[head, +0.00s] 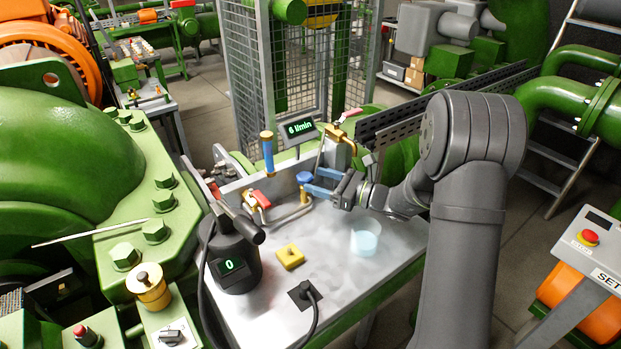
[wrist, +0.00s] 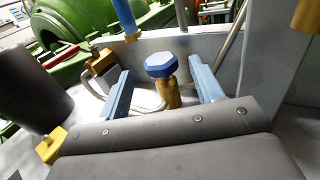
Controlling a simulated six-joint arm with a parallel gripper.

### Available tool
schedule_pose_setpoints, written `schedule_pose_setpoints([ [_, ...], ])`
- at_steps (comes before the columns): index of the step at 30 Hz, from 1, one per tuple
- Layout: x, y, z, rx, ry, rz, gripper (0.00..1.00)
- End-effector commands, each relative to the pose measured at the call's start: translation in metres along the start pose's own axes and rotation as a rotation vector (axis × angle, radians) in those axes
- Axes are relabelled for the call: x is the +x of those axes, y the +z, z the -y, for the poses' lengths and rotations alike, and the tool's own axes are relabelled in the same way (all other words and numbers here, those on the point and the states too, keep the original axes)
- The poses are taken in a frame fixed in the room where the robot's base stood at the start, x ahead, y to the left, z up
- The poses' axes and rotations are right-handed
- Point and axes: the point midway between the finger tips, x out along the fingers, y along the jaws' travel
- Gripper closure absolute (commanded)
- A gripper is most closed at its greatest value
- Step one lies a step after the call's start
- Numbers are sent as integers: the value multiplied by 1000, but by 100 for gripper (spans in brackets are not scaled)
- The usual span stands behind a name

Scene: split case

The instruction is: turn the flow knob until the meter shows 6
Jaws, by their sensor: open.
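The blue flow knob (head: 305,178) sits on a brass valve at the back of the metal bench. It also shows in the wrist view (wrist: 160,66), with its brass stem below. My gripper (head: 314,182) is open, with its blue fingers at the knob. In the wrist view my gripper (wrist: 155,88) has one finger on each side of the knob, with a gap on both sides. The meter (head: 299,128) is a small dark display behind the knob and reads 6 l/min in green digits.
A dark device (head: 232,262) with a green 0 display stands at the bench's left. A yellow block (head: 290,256), a pale cup (head: 364,238) and a black cable socket (head: 304,293) are on the bench. A red-handled valve (head: 260,199) is left of the knob.

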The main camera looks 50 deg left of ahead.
Motion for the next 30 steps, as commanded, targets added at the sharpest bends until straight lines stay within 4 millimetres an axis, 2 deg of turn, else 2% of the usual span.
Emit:
schedule_pose_setpoints([
  [3,17,0,0,-1,3,0,40],
  [6,25,0,0,-1,1,0,40],
  [17,30,0,0,0,0,0,40],
  [24,30,0,0,-1,0,0,84],
  [30,30,0,2,-2,44,3,84],
])
